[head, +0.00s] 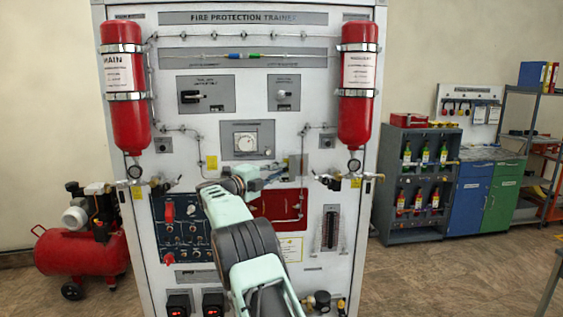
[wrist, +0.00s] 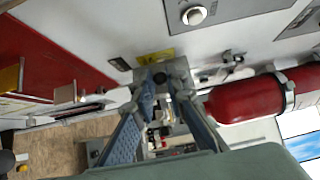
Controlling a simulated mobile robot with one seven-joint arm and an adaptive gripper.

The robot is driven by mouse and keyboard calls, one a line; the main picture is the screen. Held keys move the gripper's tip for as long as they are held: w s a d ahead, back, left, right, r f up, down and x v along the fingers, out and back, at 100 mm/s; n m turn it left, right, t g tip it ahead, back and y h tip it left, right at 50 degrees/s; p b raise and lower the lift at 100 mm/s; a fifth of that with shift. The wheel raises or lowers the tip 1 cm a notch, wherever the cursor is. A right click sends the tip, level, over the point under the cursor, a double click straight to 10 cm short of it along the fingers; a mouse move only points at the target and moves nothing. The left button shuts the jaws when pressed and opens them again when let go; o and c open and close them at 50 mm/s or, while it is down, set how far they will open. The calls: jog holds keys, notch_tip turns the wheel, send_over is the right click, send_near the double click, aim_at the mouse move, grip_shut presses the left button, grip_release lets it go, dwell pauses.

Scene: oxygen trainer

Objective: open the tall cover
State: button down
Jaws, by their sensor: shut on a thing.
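The fire protection trainer panel (head: 230,100) stands upright in front of me. My gripper (wrist: 167,84) reaches its face between the gauge and a red panel (head: 283,205), which also shows at upper left in the wrist view (wrist: 60,45). Its two blue-grey fingers close on a small grey piece (wrist: 178,66) near a yellow label. I take this piece for part of the tall cover, but its outline is unclear. In the head view a grey upright piece (head: 299,164) shows beside my gripper; my arm hides much of this area.
Two red cylinders, the left one (head: 128,95) and the right one (head: 358,90), flank the panel, with brass valves below. The right one shows close by in the wrist view (wrist: 240,102). A red compressor (head: 80,250) stands left. Shelving (head: 415,230) and blue-green cabinets (head: 485,205) stand right.

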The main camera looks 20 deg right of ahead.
jog(key=shift+w+a+r+m+g+h+p, duration=0.35)
jog(key=shift+w+r+p, duration=0.2)
jog(key=shift+p, duration=1.45)
jog(key=shift+s+d+f+m+g+p, duration=0.25)
jog(key=shift+f+m+g+p, duration=0.2)
jog(key=shift+g+p, duration=0.15)
jog(key=shift+f, duration=0.1)
jog(key=c, duration=2)
grip_release()
jog(key=shift+s+a, duration=0.1)
jog(key=shift+s, duration=0.15)
jog(key=shift+o, duration=0.3)
jog(key=shift+w, duration=0.1)
